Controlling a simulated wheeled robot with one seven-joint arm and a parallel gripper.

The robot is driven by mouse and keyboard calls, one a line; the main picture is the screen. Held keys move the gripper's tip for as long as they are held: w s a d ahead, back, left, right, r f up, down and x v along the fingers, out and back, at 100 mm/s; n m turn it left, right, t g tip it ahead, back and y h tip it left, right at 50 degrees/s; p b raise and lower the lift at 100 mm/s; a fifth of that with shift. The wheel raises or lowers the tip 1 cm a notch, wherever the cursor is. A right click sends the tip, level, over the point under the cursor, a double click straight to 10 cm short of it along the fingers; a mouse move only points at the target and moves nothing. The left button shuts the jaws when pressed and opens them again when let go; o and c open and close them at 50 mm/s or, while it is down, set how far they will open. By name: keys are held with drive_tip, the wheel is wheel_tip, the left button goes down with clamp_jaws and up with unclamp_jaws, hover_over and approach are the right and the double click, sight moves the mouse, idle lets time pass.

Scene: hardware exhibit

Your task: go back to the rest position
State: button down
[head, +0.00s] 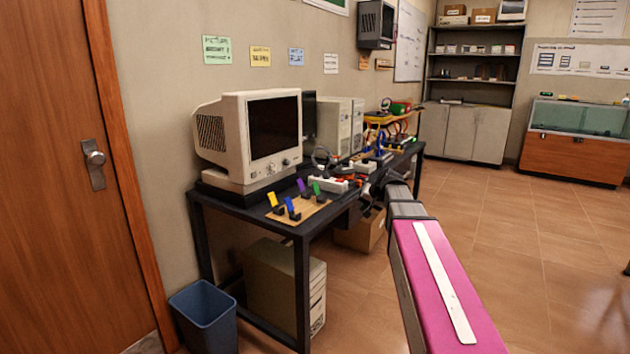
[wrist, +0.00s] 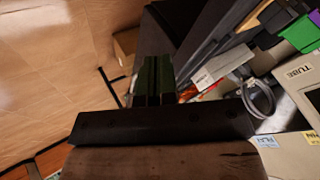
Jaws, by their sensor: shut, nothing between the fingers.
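My gripper (head: 369,190) is at the end of my outstretched arm, by the front edge of the black desk (head: 256,204) in the head view. In the wrist view the two dark fingers of my gripper (wrist: 154,62) are side by side, shut with nothing between them. Beyond them in the wrist view are the dark desk edge, a white block with a grey cable loop (wrist: 262,98), and part of the monitor. In the head view my gripper is small and dark, and its fingers are hard to make out.
A beige monitor (head: 247,131) and a wooden board (head: 283,213) with coloured pieces are on the desk. A blue bin (head: 205,318) stands by the door (head: 50,150). A cardboard box (head: 362,234) is under the desk. The tiled floor (head: 500,205) to the right is clear.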

drive_tip(key=s+f+n+g+h, duration=0.2)
drive_tip(key=s+f+g+h, duration=0.2)
drive_tip(key=s+f, duration=2)
drive_tip(key=s+g, duration=0.2)
drive_tip(key=shift+s+d+f, duration=0.15)
drive_tip(key=shift+s+f, duration=0.2)
drive_tip(key=shift+s, duration=0.05)
